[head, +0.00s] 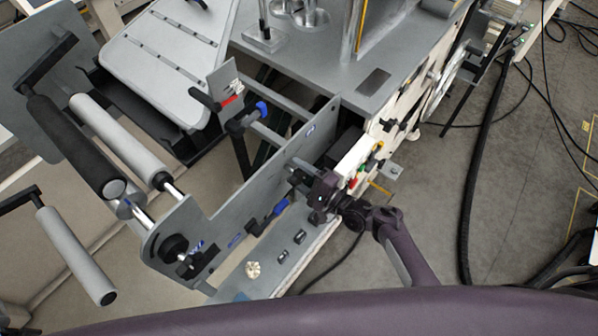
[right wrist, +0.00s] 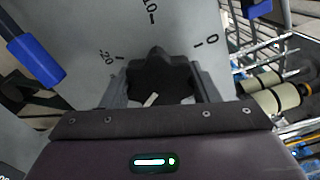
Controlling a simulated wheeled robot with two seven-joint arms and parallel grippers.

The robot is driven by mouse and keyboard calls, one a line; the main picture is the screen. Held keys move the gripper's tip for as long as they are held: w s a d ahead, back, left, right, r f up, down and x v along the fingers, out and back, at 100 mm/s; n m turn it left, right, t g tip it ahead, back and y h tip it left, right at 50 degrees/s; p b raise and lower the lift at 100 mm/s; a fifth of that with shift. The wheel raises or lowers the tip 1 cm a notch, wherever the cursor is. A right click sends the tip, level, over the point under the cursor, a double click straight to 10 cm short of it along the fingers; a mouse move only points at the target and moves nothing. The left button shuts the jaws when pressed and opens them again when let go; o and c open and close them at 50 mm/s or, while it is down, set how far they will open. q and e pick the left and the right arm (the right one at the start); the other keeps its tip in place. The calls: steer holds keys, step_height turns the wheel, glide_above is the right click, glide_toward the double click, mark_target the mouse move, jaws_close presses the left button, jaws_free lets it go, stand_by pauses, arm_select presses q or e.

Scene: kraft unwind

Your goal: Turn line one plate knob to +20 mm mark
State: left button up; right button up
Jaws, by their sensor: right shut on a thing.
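The black plate knob (right wrist: 160,76) sits on the grey plate (right wrist: 185,30) in the right wrist view, between the fingers of my right gripper (right wrist: 163,88). The gripper is shut on it. A short pale mark shows on the knob's lower left. The knob's upper bump lies below the 10. In the head view my right gripper (head: 318,192) is at the machine's side plate, and the knob is hidden there. My left gripper is not in view.
A blue handle (right wrist: 36,60) is left in the wrist view. Cables (head: 475,180) lie on the floor at right.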

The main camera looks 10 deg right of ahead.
steer(key=shift+m, duration=0.3)
steer(key=o, duration=1)
steer(key=v, duration=0.8)
steer(key=shift+b, duration=0.4)
